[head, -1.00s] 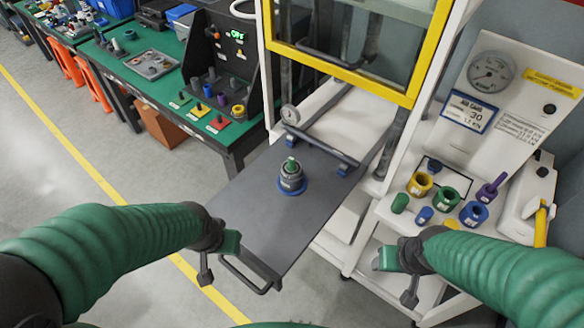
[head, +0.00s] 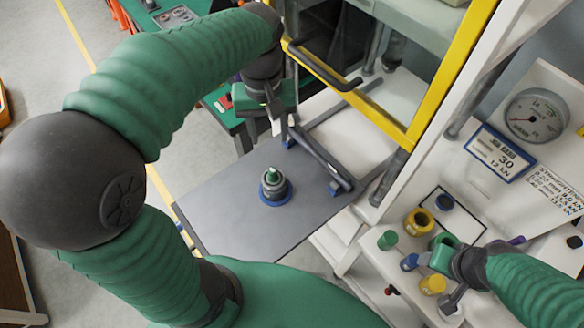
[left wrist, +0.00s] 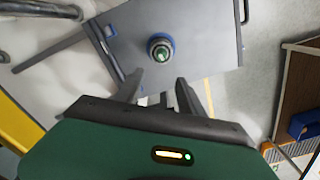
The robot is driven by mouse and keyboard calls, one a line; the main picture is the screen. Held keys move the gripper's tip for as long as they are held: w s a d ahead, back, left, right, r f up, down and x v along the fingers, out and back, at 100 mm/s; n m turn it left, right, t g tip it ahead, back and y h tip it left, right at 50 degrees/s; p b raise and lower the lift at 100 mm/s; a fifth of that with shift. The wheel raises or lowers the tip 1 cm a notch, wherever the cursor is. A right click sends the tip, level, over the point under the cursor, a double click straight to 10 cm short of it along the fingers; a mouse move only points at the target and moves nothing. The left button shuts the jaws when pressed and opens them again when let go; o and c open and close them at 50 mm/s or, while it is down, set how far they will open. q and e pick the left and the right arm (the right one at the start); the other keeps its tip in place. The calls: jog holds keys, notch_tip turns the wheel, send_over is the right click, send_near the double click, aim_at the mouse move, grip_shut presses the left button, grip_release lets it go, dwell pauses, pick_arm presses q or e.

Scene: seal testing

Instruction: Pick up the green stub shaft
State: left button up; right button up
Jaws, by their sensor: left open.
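A green stub-like piece (head: 272,174) stands upright in a grey stepped fixture with a blue base ring (head: 275,198) on the grey tray (head: 225,205). The left wrist view shows its green top (left wrist: 160,53) within the grey and blue rings. My left gripper (head: 278,122) is beyond the fixture, near the tray's far edge. In the left wrist view its fingers (left wrist: 170,88) are apart and empty, short of the fixture. My right gripper (head: 452,300) is over the shelf; its finger gap is unclear.
A dark handle bar (head: 322,158) and the yellow-framed door (head: 400,130) stand close to my left gripper. A yellow ring (head: 419,221), a blue piece (head: 410,262) and a yellow piece (head: 433,284) crowd the shelf. The tray around the fixture is clear.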

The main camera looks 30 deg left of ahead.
pick_arm(q)
send_over(273, 171)
jog(key=a, duration=0.2)
notch_tip(273, 171, down, 7)
jog(key=f, duration=0.1)
jog(key=d+f, duration=0.1)
jog(key=f, duration=0.1)
jog(key=d+f, duration=0.1)
jog(key=shift+w+d+f, duration=0.15)
jog(key=shift+w+f, duration=0.05)
jog(key=shift+f, duration=0.15)
jog(key=f, duration=0.3)
jog(key=shift+s+f, duration=0.2)
jog(key=shift+s, duration=0.05)
jog(key=shift+w+a+f, duration=0.15)
jog(key=shift+a+f, duration=0.05)
jog(key=shift+a, duration=0.55)
jog(key=shift+c, duration=2.1)
jog(key=shift+d+r, duration=0.1)
jog(key=shift+d, duration=0.35)
jog(key=c, duration=0.5)
jog(key=shift+d, duration=0.2)
grip_shut()
pick_arm(e)
jog(key=shift+s+a+r, duration=0.35)
jog(key=shift+s+r, duration=0.05)
jog(key=shift+s, duration=0.05)
